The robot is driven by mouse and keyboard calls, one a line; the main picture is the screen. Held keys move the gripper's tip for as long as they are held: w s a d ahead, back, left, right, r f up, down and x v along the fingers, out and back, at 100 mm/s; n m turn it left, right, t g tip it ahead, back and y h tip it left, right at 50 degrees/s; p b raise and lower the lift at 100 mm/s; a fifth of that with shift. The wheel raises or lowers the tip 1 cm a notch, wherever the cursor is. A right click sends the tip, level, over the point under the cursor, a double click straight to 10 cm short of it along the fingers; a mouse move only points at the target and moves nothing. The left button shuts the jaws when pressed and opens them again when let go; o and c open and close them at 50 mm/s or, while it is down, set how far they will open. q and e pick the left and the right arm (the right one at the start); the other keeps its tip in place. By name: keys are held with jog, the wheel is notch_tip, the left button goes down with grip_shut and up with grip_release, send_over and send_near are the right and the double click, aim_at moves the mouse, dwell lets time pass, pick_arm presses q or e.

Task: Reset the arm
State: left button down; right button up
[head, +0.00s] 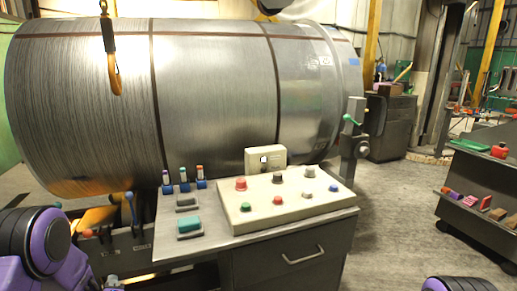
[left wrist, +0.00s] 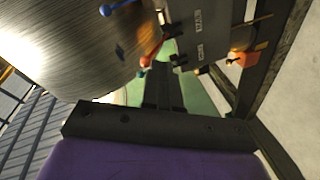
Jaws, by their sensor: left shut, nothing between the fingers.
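My left arm shows in the head view as a purple and black link (head: 45,245) at the lower left corner. My left gripper (left wrist: 162,75) is seen in the left wrist view, its dark fingers together with nothing between them. Behind it in that view are the big metal drum (left wrist: 85,50), a red-handled lever (left wrist: 150,52) and a blue knob (left wrist: 105,10). Only a purple and black piece of my right arm (head: 458,284) shows at the bottom right of the head view. My right gripper is out of view.
A large steel drum (head: 210,90) fills the back, with a hook (head: 115,75) hanging before it. A control panel (head: 285,200) with several buttons sits on a grey cabinet (head: 290,262). A dark shelf cart (head: 485,185) stands at right. Floor (head: 395,225) between them is clear.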

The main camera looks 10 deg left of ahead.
pick_arm(q)
jog(key=s+d+f+m+g+h+p, duration=0.1)
jog(key=s+d+f+m+g+h, duration=0.3)
jog(key=s+d+f+m, duration=0.55)
jog(key=s+d+f+m+g+h+p, duration=0.1)
jog(key=s+d+f+g, duration=0.2)
jog(key=s, duration=0.7)
jog(key=s+d+f+m+g, duration=0.2)
jog(key=s+d+f+g, duration=0.1)
jog(key=s, duration=0.7)
jog(key=shift+s+d+f+h+p, duration=0.3)
jog(key=shift+d+f+h+p, duration=0.1)
jog(key=shift+d+f, duration=0.3)
jog(key=shift+a, duration=0.1)
